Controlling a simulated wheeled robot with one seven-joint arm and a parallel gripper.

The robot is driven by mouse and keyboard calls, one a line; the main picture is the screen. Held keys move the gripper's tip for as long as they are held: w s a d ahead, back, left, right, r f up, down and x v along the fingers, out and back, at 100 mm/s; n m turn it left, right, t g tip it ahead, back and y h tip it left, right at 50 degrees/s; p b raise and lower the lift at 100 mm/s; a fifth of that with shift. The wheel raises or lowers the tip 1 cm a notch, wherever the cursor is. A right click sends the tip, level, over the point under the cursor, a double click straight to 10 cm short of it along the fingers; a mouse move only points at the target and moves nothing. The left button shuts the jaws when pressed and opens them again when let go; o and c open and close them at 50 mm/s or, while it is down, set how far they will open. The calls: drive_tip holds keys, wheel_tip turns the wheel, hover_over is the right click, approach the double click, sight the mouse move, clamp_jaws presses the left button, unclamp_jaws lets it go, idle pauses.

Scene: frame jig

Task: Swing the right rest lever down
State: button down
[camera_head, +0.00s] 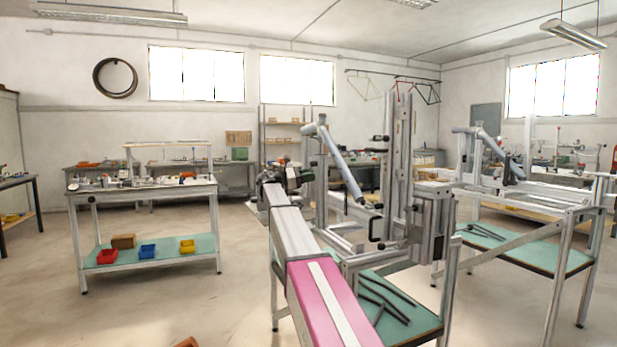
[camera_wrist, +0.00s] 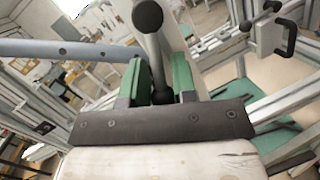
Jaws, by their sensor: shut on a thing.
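The frame jig (camera_head: 398,150) stands ahead of me on a bench frame, with an upright aluminium column and a slanted blue-grey tube (camera_head: 340,165). In the wrist view, the green fingers of my gripper (camera_wrist: 164,82) are closed around a grey lever rod (camera_wrist: 156,50) with dark round ends. One black ball end (camera_wrist: 147,15) is beyond the fingers and nearer the picture's top. The lever's pivot is not clear in either view, and its shape is too small to make out in the head view.
In the wrist view, a blue-grey tube (camera_wrist: 60,49) runs close left of the fingers, and a black handle (camera_wrist: 290,38) is at the upper right. Dark bars lie on the jig's green lower shelf (camera_head: 425,318). A second bench (camera_head: 140,190) stands left, with open floor between.

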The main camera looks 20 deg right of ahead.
drive_tip(key=c, duration=1.2)
unclamp_jaws()
drive_tip(key=shift+a, duration=0.1)
drive_tip(key=w+a+f, duration=0.1)
drive_tip(key=a, duration=0.9)
drive_tip(key=shift+w+a+f, duration=0.2)
drive_tip(key=shift+a+f, duration=0.05)
